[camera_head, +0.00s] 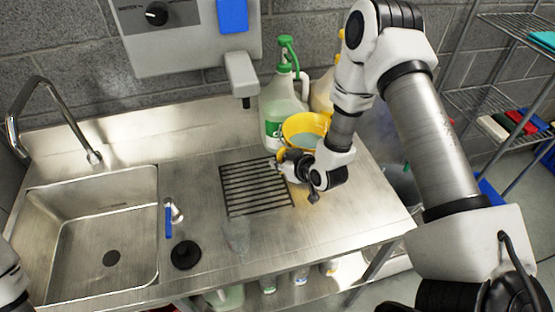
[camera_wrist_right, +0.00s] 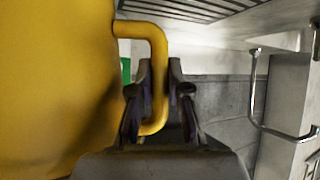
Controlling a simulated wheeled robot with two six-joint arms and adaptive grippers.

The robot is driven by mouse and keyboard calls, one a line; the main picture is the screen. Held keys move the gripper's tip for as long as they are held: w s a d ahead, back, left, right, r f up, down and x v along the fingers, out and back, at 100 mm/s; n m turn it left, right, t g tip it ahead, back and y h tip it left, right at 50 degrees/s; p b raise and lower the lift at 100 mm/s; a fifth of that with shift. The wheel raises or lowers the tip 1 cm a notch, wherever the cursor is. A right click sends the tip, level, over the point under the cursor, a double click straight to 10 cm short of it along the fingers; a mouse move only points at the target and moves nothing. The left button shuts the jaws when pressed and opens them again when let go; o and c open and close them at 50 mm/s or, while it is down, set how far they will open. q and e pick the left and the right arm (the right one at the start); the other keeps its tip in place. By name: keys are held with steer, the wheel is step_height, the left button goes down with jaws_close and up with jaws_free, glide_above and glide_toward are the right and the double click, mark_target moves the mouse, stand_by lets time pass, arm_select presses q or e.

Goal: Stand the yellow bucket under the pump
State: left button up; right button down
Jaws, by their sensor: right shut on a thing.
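The yellow bucket (camera_head: 297,122) is upright at the right of the black grate (camera_head: 235,186), in front of the jugs; I cannot tell whether it touches the counter. Its inside looks bluish-grey. My right gripper (camera_head: 281,163) is shut on the bucket's side handle. In the right wrist view the fingers (camera_wrist_right: 160,72) close around the handle (camera_wrist_right: 157,40), with the yellow wall (camera_wrist_right: 50,80) beside them. A grey wall unit with a knob (camera_head: 160,45) has a spout (camera_head: 241,76) above and behind the grate, apparently the pump. My left gripper is out of view.
A white jug with a green pump top (camera_head: 281,100) stands behind the bucket. A sink (camera_head: 95,235) with a tap (camera_head: 40,95) is at the left. A black stopper (camera_head: 185,254) and a clear cup (camera_head: 236,236) are near the front edge. The grate is clear.

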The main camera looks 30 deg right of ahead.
step_height(320, 180, down, 2)
steer(key=shift+w+p, duration=0.15)
steer(key=shift+p, duration=0.2)
steer(key=c, duration=1.1)
jaws_free()
steer(key=shift+f, duration=0.1)
steer(key=shift+c, duration=0.2)
steer(key=shift+s+r, duration=0.2)
steer(key=shift+s, duration=0.15)
steer(key=b+v, duration=0.2)
steer(key=v, duration=0.9)
steer(key=shift+s, duration=0.25)
